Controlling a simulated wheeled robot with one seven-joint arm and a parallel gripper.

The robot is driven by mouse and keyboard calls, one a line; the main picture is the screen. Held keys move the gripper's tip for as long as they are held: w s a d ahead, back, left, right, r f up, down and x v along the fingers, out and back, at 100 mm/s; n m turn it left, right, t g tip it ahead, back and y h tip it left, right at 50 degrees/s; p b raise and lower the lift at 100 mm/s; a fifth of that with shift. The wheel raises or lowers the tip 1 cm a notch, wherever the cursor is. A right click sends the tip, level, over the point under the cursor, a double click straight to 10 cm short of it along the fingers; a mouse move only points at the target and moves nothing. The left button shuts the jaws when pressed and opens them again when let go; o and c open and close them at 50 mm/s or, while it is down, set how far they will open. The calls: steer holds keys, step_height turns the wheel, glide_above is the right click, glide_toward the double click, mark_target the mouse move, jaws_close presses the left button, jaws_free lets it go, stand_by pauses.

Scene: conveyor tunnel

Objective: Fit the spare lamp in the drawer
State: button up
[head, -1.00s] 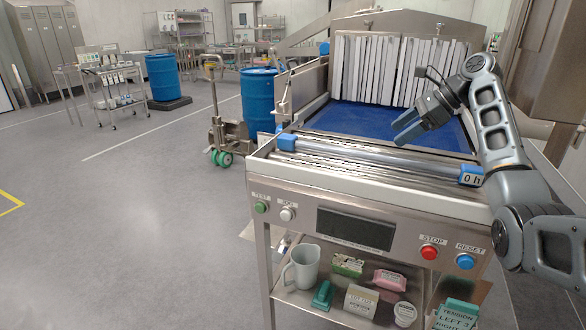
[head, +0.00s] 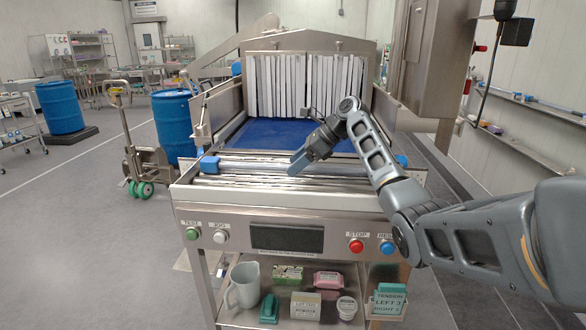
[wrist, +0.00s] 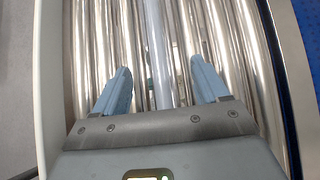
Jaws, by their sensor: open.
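My gripper (head: 299,165) is open and empty over the metal rollers (head: 238,181) at the near end of the conveyor. In the wrist view my gripper (wrist: 159,68) points down at the shiny rollers (wrist: 90,45), its two blue fingers apart. A pale, straight strip (wrist: 159,50) runs between the rollers, between the fingers; I cannot tell whether it is a lamp tube or a gap. I cannot make out a drawer or anything clearly a lamp in either view.
The blue belt (head: 270,136) leads to white strip curtains (head: 300,85). A pallet truck (head: 140,150) and blue drum (head: 175,125) stand left.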

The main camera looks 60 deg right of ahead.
jaws_close()
stand_by(0.7)
